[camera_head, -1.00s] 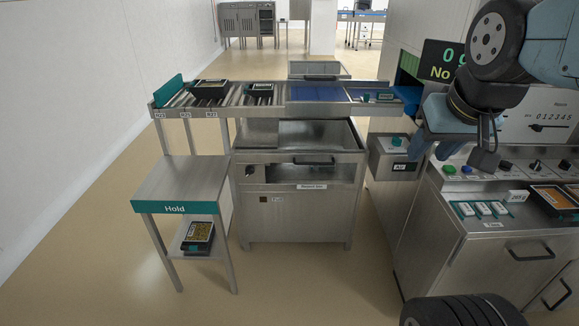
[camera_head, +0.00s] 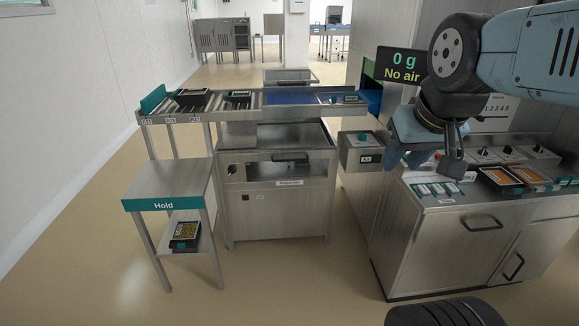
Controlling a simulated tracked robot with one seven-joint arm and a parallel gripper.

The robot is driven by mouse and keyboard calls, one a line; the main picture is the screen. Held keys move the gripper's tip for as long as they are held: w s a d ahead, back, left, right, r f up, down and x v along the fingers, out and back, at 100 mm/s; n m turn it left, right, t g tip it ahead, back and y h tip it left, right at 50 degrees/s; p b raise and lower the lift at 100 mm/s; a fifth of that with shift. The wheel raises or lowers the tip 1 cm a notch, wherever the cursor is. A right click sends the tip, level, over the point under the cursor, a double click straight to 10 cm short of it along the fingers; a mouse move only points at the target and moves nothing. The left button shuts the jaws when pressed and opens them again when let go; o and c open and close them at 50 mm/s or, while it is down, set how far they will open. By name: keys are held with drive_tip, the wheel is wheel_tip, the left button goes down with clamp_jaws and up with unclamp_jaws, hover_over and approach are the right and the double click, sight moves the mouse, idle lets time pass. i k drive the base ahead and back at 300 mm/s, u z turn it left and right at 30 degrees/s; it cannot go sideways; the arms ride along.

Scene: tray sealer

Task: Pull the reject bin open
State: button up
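A Hold stand (camera_head: 165,205) is left of the bin, with a black tray (camera_head: 185,235) on its lower shelf. A grey box with a teal button (camera_head: 361,150) is right of the bin. The sealer cabinet (camera_head: 460,245) fills the right. Floor in front of the bin is clear.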

sight(266, 168)
drive_tip(key=u, duration=0.6)
drive_tip(key=i, duration=1.45)
drive_tip(key=z, duration=0.6)
